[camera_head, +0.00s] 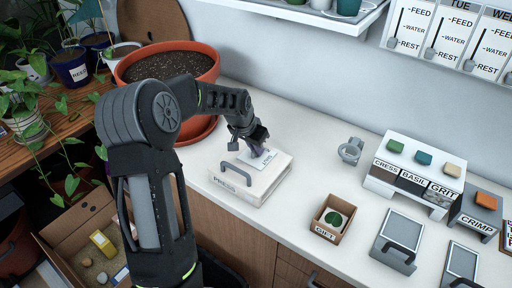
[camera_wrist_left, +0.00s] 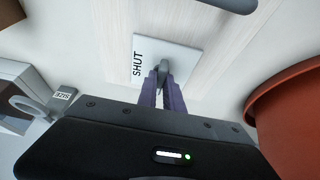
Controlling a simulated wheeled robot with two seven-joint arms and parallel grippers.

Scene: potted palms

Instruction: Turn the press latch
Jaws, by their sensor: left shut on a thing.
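The press (camera_head: 240,190) is a pale flat box labelled PRESS, with a grey bar handle on its front part, standing on the white counter. A light plate marked SHUT lies on its top; in the left wrist view this plate (camera_wrist_left: 185,50) carries a small grey latch (camera_wrist_left: 162,68). My left gripper (camera_head: 258,150) reaches over the back of the press. In the left wrist view its purple fingers (camera_wrist_left: 162,88) are shut on the latch. The fingers partly hide the latch. My right gripper is not in view.
A large terracotta pot (camera_head: 170,62) of soil stands behind my left arm. To the right are a grey ring-shaped fixture (camera_head: 350,151), a small open box labelled GIFT (camera_head: 331,220), a CRESS/BASIL/GRIT dispenser (camera_head: 415,170) and a CRIMP block (camera_head: 474,215). Bare counter lies between press and gift box.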

